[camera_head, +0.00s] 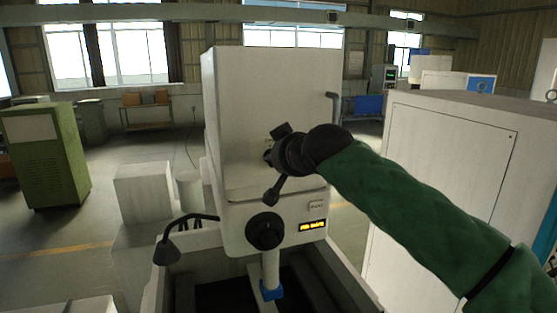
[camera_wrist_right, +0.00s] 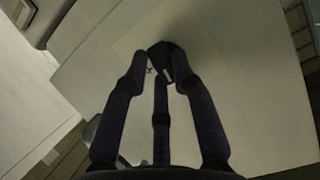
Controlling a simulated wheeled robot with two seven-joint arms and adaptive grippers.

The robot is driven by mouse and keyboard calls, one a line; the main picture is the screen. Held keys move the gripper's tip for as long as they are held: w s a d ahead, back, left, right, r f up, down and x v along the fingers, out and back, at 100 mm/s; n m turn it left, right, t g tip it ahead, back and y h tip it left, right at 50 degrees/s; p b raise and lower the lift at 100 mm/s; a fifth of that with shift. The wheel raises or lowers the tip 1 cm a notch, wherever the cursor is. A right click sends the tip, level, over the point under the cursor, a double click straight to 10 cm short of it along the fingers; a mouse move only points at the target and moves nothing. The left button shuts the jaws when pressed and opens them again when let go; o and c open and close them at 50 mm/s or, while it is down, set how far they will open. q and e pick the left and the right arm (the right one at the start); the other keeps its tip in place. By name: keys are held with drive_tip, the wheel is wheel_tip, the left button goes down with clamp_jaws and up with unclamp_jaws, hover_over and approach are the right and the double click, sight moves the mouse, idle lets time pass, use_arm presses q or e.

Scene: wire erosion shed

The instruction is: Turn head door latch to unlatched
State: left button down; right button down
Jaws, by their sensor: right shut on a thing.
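The head door (camera_head: 240,110) is the pale front panel of the machine head, and it looks closed. My right gripper (camera_head: 271,156) comes in from the right and has its fingers against this panel. In the right wrist view its dark fingers (camera_wrist_right: 160,76) close around a small black latch (camera_wrist_right: 156,52) on the pale panel. The gripper is shut on the latch. The gripper hides most of the latch in the head view, and I cannot tell its exact angle. My left gripper is not in view.
A large white cabinet (camera_head: 445,145) stands close on the right. A green cabinet (camera_head: 45,155) is at left.

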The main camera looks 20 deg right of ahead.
drive_tip(key=shift+a+f+n+h, duration=0.1)
drive_tip(key=shift+n+h, duration=0.2)
drive_tip(key=shift+n, duration=0.1)
idle(0.3)
drive_tip(key=c, duration=1)
unclamp_jaws()
drive_tip(key=shift+w, duration=0.1)
drive_tip(key=v, duration=1.2)
